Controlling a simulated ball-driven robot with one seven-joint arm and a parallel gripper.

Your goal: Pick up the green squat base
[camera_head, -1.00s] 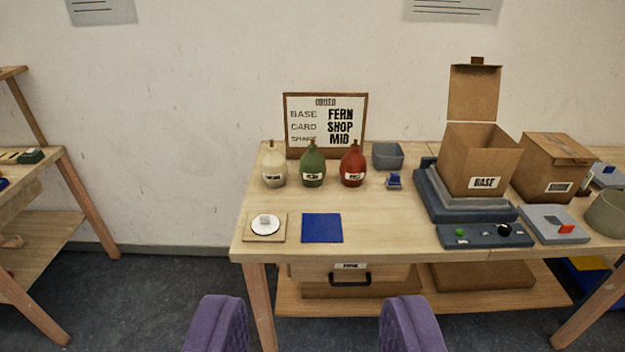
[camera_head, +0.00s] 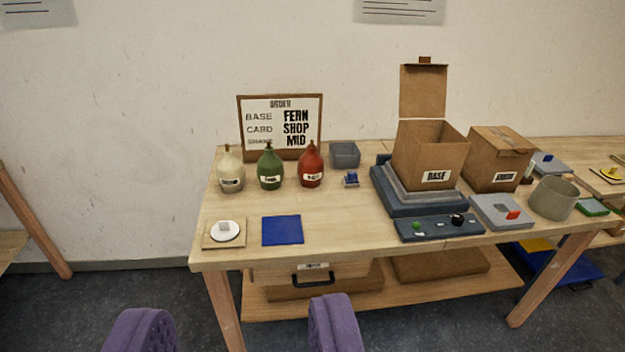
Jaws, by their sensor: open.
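The green squat base (camera_head: 270,168) stands upright on the wooden table, a bulb-shaped body with a narrow neck and a white label on its front. It is between a cream base (camera_head: 231,171) on its left and a red base (camera_head: 311,167) on its right, with small gaps. My gripper (camera_head: 236,330) shows as two purple fingers at the bottom of the picture, spread apart and empty. It is in front of the table and well short of the green base.
An order board (camera_head: 280,124) stands behind the bases. A blue mat (camera_head: 283,230) and a white disc on a wooden square (camera_head: 225,231) lie in front. An open carton (camera_head: 429,158) stands on a dark stepped stand at right. A grey bin (camera_head: 345,155) sits right of the red base.

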